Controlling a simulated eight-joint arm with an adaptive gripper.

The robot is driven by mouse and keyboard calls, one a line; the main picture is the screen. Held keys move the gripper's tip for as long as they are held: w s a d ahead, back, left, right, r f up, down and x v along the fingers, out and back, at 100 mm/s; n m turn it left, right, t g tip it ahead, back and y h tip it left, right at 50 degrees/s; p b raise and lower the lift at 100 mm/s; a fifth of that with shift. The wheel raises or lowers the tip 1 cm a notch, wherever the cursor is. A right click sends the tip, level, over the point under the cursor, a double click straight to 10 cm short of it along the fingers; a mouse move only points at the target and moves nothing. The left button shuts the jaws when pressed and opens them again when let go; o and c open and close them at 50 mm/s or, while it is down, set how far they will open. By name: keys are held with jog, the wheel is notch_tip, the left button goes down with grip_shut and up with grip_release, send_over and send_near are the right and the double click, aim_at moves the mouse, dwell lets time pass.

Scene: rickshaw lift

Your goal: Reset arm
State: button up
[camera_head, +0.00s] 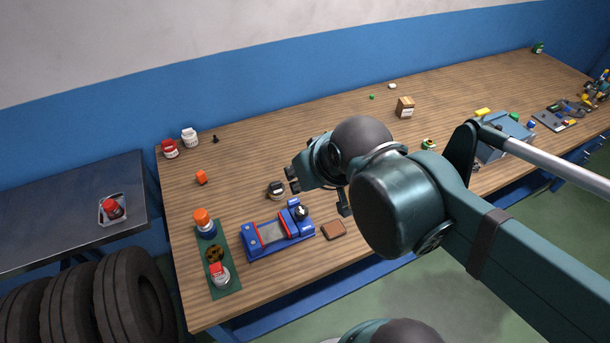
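My arm reaches in from the right over the wooden table (265,135), and its large rounded joints fill the middle of the view. My gripper (318,192) hangs above the table's middle, left of these joints. Its dark fingers show apart at its left and lower right, with nothing seen between them. The gripper is partly hidden by my own arm. A small dark-capped jar (276,190) stands on the table just left of the fingers in the picture and looks apart from them.
A cardboard box (405,107) and a grey-blue toolbox (503,137) stand farther right. Tires (80,296) and a dark side table (60,216) are at left.

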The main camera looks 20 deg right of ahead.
jog(key=shift+f+b, duration=0.95)
dwell(0.8)
